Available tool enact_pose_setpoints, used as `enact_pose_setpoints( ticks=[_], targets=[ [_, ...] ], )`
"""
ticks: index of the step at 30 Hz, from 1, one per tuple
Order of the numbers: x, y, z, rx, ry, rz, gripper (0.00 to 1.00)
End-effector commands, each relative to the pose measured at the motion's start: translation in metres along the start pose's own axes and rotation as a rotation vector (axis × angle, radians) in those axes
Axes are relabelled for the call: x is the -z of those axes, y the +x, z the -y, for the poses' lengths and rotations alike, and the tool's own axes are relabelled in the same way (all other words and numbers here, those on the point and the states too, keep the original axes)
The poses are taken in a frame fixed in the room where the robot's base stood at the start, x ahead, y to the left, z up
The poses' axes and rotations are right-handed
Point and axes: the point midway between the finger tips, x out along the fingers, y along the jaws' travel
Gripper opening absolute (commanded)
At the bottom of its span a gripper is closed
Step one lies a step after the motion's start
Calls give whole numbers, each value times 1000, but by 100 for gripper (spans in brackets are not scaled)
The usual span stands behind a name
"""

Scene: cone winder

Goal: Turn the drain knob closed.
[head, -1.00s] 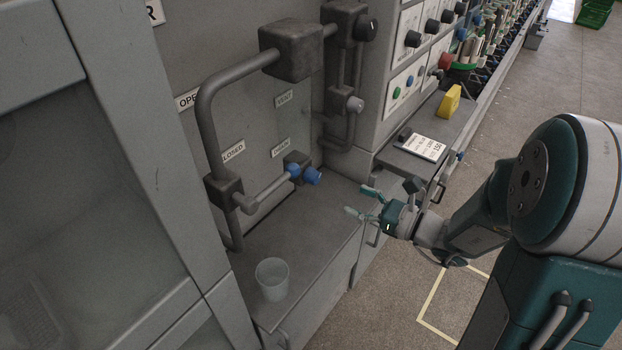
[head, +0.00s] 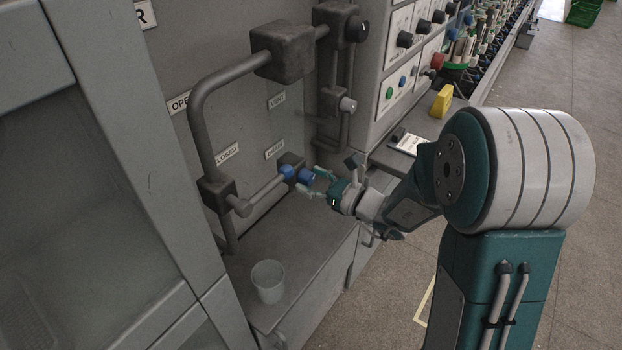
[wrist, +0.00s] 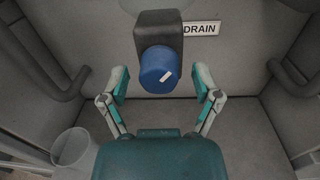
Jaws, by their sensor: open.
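The blue drain knob (wrist: 160,69) sits on a dark valve block (wrist: 158,27) beside the DRAIN label (wrist: 201,28) in the wrist view. A white mark on its face lies at a slant. In the head view the drain knob (head: 305,175) is on the pipework low on the grey panel. My gripper (wrist: 160,84) is open, with one finger on each side of the knob and a visible gap to both. In the head view my gripper (head: 318,187) is just to the right of the knob, pointing at it. I cannot tell its exact depth.
A translucent cup (head: 268,281) stands on the ledge (head: 295,262) below the pipes. A bent grey pipe (head: 205,120) rises left of the knob. A small grey vent knob (head: 348,105) is above right. A yellow block (head: 442,101) lies on the right-hand shelf.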

Motion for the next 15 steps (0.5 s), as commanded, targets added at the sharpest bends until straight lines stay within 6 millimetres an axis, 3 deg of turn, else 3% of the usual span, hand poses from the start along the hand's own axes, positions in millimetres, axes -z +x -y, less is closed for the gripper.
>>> enact_pose_setpoints(
  ticks=[5, 8, 9, 11, 15],
  targets=[
    [0, 0, 0, 0, 0, 0, 81],
    [0, 0, 0, 0, 0, 0, 41],
    [0, 0, 0, 0, 0, 0, 23],
    [0, 0, 0, 0, 0, 0, 0],
    [0, 0, 0, 0, -1, 0, 0]
  ],
)
